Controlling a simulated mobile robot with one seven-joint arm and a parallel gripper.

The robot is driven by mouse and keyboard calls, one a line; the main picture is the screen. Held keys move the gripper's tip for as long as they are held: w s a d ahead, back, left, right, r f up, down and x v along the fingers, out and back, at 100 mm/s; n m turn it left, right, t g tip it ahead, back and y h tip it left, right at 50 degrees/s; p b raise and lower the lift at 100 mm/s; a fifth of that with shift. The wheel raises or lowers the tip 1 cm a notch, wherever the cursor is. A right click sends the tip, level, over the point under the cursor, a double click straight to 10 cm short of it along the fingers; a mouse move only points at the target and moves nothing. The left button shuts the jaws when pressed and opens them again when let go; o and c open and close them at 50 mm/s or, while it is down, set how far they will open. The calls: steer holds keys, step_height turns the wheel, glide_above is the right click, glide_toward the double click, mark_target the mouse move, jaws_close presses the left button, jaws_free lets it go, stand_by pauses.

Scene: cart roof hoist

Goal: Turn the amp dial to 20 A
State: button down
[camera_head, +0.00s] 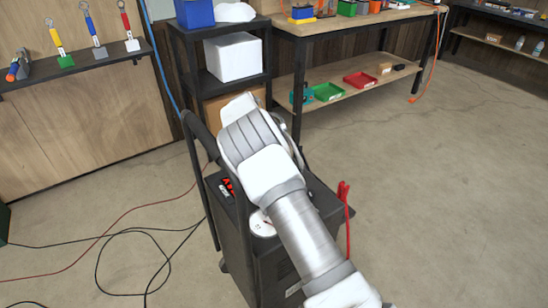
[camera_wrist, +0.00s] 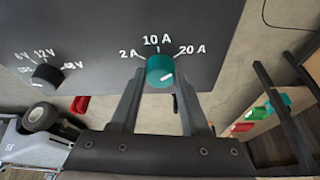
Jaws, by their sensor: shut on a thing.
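The amp dial (camera_wrist: 160,71) is a teal knob on the dark panel (camera_wrist: 110,35) in the wrist view, below the labels 2 A, 10 A and 20 A. Its white line points right and slightly up, toward the 20 A side; I cannot tell whether it is exactly on the mark. My gripper (camera_wrist: 158,82) has one finger on each side of the knob and is shut on it. In the head view, my arm hides the dial and fingers above the black cart (camera_head: 258,262).
A black voltage knob (camera_wrist: 46,78) sits left of the dial. A red clamp (camera_head: 344,200) hangs at the cart's right side. Cables (camera_head: 130,232) lie on the floor at left. A shelf rack (camera_head: 185,70) and workbench (camera_head: 335,25) stand behind. Floor to the right is clear.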

steer(key=shift+c, duration=1.9)
jaws_free()
steer(key=p+v, duration=0.3)
steer(key=v, duration=1.4)
steer(key=shift+r+p, duration=0.2)
steer(key=shift+p, duration=0.2)
